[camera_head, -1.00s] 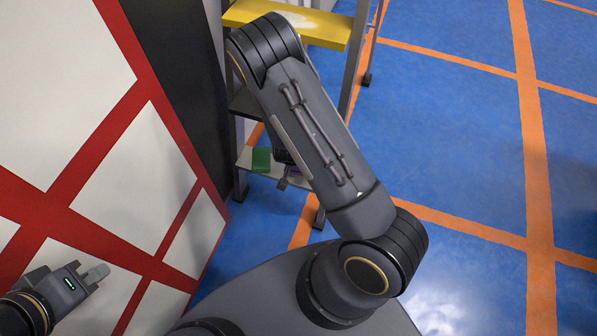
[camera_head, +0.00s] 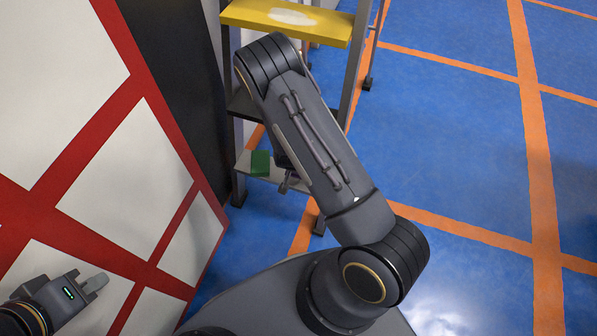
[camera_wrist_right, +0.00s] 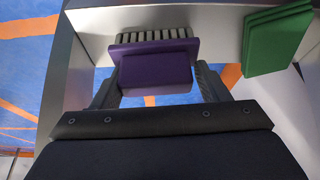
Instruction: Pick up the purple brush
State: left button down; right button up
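The purple brush (camera_wrist_right: 155,73) has a block-like purple body and a row of pale bristles. In the right wrist view it lies between the two fingers of my right gripper (camera_wrist_right: 157,85), over the pale lower shelf. The fingers flank its body closely; I cannot tell whether they press on it. In the head view my right forearm hides most of the brush, and my right gripper (camera_head: 287,181) is a small dark shape at the low shelf. My left gripper (camera_head: 92,282) is at the lower left, away from the brush; its finger gap is unclear.
A green block-like object (camera_wrist_right: 277,38) sits beside the brush on the low shelf (camera_head: 245,168). The rack has a yellow top shelf (camera_head: 258,18) and grey posts. A red-and-white panelled wall (camera_head: 110,165) stands at left. Blue floor (camera_head: 445,130) is open at right.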

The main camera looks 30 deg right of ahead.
jog(key=c, duration=0.5)
jog(key=shift+r, duration=0.45)
notch_tip(320, 180, up, 2)
jog(key=shift+r+p, duration=0.2)
jog(key=shift+p, duration=0.6)
jog(key=s+r+p, duration=0.1)
jog(key=s+r, duration=0.2)
jog(key=s, duration=0.1)
jog(key=s+d+r+p, duration=0.1)
jog(key=s+r, duration=0.2)
jog(key=s, duration=0.2)
jog(key=s+d+r+p, duration=0.1)
jog(key=s+r, duration=0.2)
jog(key=s, duration=0.2)
jog(key=shift+d+r, duration=0.2)
jog(key=shift+r, duration=0.15)
